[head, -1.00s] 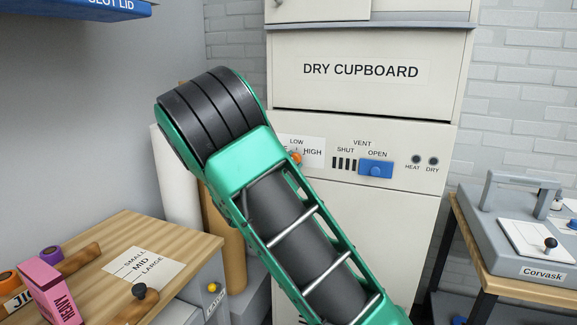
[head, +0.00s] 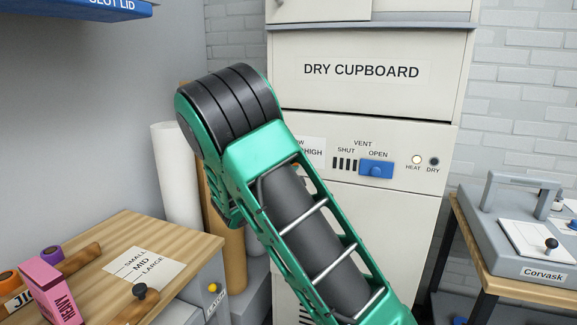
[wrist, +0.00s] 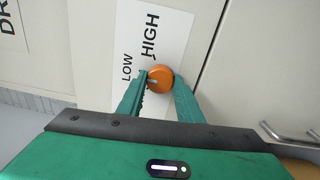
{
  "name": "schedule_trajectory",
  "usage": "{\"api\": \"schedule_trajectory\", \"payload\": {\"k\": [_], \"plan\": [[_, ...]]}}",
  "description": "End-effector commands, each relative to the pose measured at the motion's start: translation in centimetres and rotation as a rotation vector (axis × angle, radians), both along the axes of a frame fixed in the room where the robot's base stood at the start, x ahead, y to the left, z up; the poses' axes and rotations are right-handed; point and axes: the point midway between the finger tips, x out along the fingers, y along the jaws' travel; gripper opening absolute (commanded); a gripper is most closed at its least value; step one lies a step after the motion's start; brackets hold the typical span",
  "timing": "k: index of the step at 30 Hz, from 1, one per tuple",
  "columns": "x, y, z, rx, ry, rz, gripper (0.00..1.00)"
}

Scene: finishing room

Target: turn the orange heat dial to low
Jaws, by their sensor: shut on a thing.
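The orange heat dial (wrist: 160,73) sits on the white label plate (wrist: 172,32) of the dry cupboard. My gripper (wrist: 162,80) is shut on the dial, one green finger on each side. The words LOW (wrist: 127,67) and HIGH (wrist: 150,36) stand beside it in the wrist view. A pale mark on the dial's left side seems to point towards LOW, though it is small. In the head view my arm hides nearly all of the dial. The HEAT lamp (head: 416,160) is lit and the DRY lamp (head: 434,161) is dark.
The blue vent slider (head: 376,169) sits right of the dial, under OPEN. A wooden bench (head: 189,242) with a pink box (head: 51,291) stands at the left. A grey Corvask machine (head: 505,254) stands on a table at the right.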

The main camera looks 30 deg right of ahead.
Motion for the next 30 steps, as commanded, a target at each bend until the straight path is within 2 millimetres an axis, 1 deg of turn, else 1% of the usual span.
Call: {"api": "schedule_trajectory", "payload": {"k": [1, 14, 15, 16, 17, 26, 30], "plan": [[-0.4, -0.6, -0.1, 0.004, 0.000, -0.014, 0.10], [-0.5, -0.7, -0.2, 0.008, -0.002, -0.016, 0.10], [-0.5, -0.7, -0.2, 0.008, -0.002, -0.017, 0.42], [-0.5, -0.7, -0.2, 0.008, -0.002, -0.016, 0.49], [-0.4, -0.6, -0.2, 0.009, -0.003, -0.015, 0.51], [-0.3, -0.2, -0.1, 0.007, -0.005, -0.006, 0.51], [-0.9, 0.8, -0.2, 0.008, -0.004, -0.004, 0.51]]}}
